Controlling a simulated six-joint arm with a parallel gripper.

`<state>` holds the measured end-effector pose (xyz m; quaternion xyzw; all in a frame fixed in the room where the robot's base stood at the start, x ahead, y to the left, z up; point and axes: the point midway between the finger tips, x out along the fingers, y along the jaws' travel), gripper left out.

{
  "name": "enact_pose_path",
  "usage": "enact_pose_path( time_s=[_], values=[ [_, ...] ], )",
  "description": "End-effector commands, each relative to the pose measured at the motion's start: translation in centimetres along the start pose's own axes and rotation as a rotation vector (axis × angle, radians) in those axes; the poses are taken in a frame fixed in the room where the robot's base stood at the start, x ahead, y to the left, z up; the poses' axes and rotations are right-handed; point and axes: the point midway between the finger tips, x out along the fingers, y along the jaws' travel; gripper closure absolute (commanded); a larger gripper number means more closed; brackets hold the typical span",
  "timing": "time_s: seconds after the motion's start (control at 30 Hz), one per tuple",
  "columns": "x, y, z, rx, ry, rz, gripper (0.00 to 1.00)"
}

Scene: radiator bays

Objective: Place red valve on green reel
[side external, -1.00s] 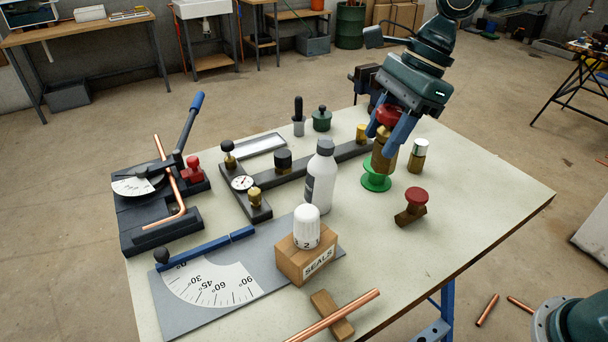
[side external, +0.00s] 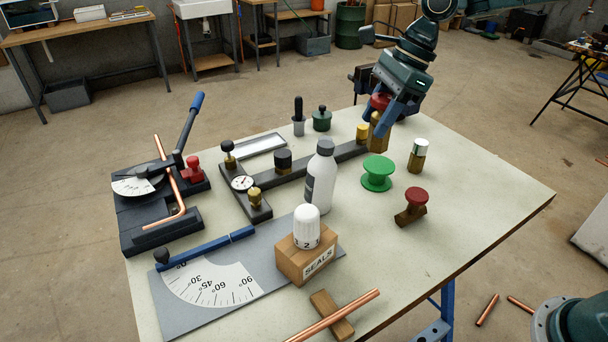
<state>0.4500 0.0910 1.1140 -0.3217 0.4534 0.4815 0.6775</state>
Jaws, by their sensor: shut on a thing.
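My gripper (side external: 389,118), with blue fingers, is shut on a red-topped valve (side external: 379,102) with a brass body, partly hidden by the fingers. It is behind the green reel (side external: 377,174) and apart from it in the picture. I cannot tell whether the valve's lower end touches the table. The green reel stands upright on the table with its top bare. A second red-topped valve (side external: 416,196), with a brown-brass body, rests tilted on the table to the right and in front of the reel.
A white-capped brass part (side external: 418,155) stands right of the reel. A grey-white bottle (side external: 321,178) stands to its left. A dark bar (side external: 318,158) with fittings lies behind the bottle. The table's right side is clear.

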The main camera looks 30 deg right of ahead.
Motion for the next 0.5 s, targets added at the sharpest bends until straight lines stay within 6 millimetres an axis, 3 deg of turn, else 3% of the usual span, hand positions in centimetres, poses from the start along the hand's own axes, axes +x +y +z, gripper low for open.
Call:
enact_pose_path(
  time_s=[0.2,0.5],
  values=[
    [0.6,-5.5,-3.4,0.065,0.0,-0.028,0.96],
    [1.2,-9.5,-6.7,0.114,-0.001,-0.049,0.96]
  ],
)
